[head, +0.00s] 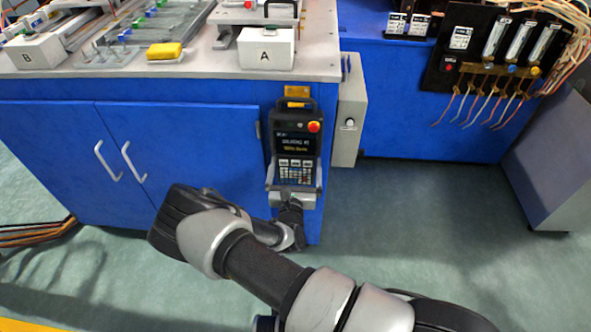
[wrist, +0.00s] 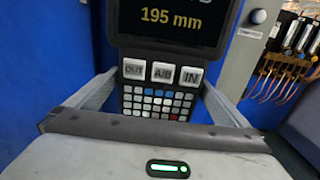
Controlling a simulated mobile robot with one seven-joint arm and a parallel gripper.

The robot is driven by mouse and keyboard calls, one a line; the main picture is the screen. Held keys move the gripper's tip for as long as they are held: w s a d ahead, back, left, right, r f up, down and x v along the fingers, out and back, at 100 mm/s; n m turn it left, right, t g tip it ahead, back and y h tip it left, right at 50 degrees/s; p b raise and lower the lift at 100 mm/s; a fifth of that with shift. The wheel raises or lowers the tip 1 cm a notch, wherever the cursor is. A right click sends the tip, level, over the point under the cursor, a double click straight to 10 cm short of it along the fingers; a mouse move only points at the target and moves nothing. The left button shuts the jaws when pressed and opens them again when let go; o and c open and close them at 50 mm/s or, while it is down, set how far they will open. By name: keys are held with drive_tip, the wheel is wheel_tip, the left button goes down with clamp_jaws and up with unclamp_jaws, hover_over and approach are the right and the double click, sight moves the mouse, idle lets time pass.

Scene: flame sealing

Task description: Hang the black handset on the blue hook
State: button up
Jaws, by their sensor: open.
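The black handset (head: 295,145) is upright against the blue cabinet's right end, with a red button, a screen and a keypad. Its top handle is in front of a yellow-orange bracket (head: 297,91); whether it rests on it I cannot tell. No separate blue hook can be made out. My gripper (head: 295,176) is open at the handset's lower end, a finger at each side. In the wrist view, the handset (wrist: 160,72) shows its keypad between the spread fingers of my gripper (wrist: 158,98); its top is cut off. Whether the fingers touch it I cannot tell.
A grey box (head: 348,112) with a knob is mounted just right of the handset. The blue cabinet (head: 190,140) has two doors with white handles at left. White boxes A (head: 266,50) and B (head: 36,52) sit on its top. Open floor (head: 420,220) lies at right.

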drive_tip(key=c, duration=1.5)
drive_tip(key=shift+s+p, duration=0.25)
drive_tip(key=shift+p, duration=0.05)
drive_tip(key=o, duration=1.5)
drive_tip(key=s+p, duration=0.2)
drive_tip(key=s, duration=1.5)
drive_tip(key=shift+s+a, duration=0.2)
drive_tip(key=shift+a, duration=0.1)
drive_tip(key=shift+r, duration=0.1)
